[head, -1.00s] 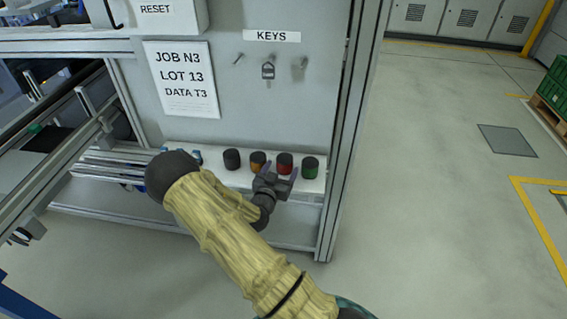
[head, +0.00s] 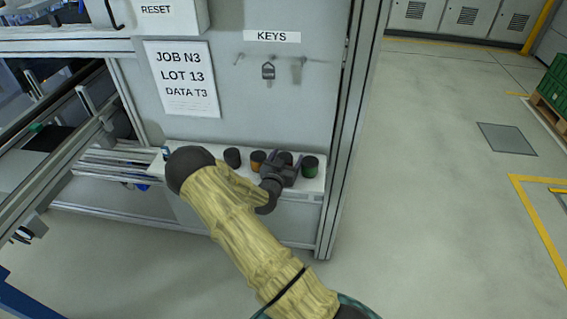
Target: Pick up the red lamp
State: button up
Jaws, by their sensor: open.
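The red lamp, a short cylinder with a dark cap (head: 285,157), stands on the narrow white shelf (head: 215,150) in the head view. My gripper now covers its red body. My gripper (head: 284,166) is open, with its fingers at the lamp, seemingly one on each side. I cannot tell whether they touch it. An orange lamp (head: 257,162) stands just left of the gripper and a green lamp (head: 310,168) just right of it.
A black lamp (head: 233,158) stands farther left on the shelf. A grey panel with a key (head: 268,71) on a hook rises behind. A metal post (head: 346,130) borders the shelf on the right. Open floor lies beyond it.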

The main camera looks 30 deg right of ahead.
dwell(0.3)
jog(key=c, duration=1.2)
jog(key=shift+r, duration=0.15)
jog(key=b+v, duration=0.1)
jog(key=v, duration=0.8)
jog(key=b+v, duration=0.2)
jog(key=v, duration=0.7)
jog(key=shift+f, duration=0.2)
jog(key=shift+a, duration=0.1)
jog(key=shift+s+a+f+n+t+y+p, duration=0.2)
jog(key=shift+a+f+n+t+y+p, duration=0.75)
jog(key=shift+f+n+y, duration=0.9)
jog(key=shift+s+a+f+n+t+y+p, duration=0.15)
jog(key=shift+a+f+n+t+y+p, duration=0.55)
jog(key=shift+a+f+n+y+p, duration=1.15)
jog(key=shift+s+a+f+n+t+y+p, duration=0.35)
jog(key=shift+f+n+t+y, duration=0.75)
jog(key=shift+y, duration=1.4)
jog(key=shift+w+d+f+m+g, duration=0.1)
jog(key=shift+f+m+g, duration=0.1)
jog(key=shift+m+g, duration=0.1)
